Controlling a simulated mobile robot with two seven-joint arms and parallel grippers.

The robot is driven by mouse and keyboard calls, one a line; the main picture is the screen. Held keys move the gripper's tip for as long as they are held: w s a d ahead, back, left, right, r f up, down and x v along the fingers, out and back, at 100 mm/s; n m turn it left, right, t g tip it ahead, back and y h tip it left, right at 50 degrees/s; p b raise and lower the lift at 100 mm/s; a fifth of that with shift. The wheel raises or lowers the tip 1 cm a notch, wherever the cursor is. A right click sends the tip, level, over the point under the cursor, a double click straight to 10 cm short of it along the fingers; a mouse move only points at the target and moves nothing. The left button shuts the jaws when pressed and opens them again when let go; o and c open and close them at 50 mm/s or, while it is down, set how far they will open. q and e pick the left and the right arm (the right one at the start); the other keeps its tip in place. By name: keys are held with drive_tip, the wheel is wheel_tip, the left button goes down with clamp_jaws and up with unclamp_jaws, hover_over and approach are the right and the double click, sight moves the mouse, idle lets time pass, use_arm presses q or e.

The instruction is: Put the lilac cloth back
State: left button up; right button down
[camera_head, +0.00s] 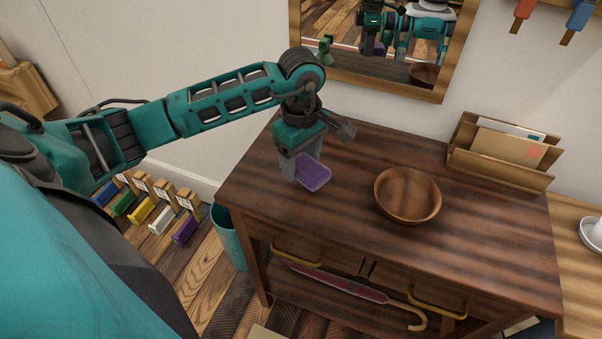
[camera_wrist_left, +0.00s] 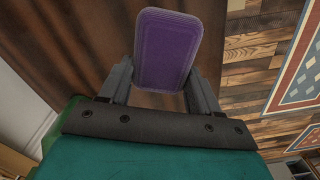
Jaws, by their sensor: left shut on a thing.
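The lilac cloth (camera_head: 313,175) is a purple, folded, rounded rectangular pad. My left gripper (camera_head: 298,168) points down over the left part of the dark wooden console table (camera_head: 345,158) and is shut on the cloth. In the left wrist view, the cloth (camera_wrist_left: 166,50) sits between the two grey fingers of the gripper (camera_wrist_left: 162,82), its layered edge showing. I cannot tell whether the cloth touches the tabletop. A row of small wooden stands with blue, green, yellow, white and purple pieces is on the floor at left, the purple piece (camera_head: 184,229) nearest. My right gripper is not directly in view.
A wooden bowl (camera_head: 407,194) stands on the table to the right of the cloth. A letter rack (camera_head: 503,152) is at the back right. A mirror (camera_head: 447,62) hangs behind. A teal bin (camera_head: 229,238) stands by the table's left side. An umbrella (camera_head: 335,284) lies underneath.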

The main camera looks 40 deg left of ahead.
sight(301, 175)
use_arm(q)
drive_tip(key=shift+f, duration=2.35)
drive_tip(key=shift+f+b, duration=0.15)
drive_tip(key=shift+b, duration=0.15)
drive_tip(key=o, duration=1)
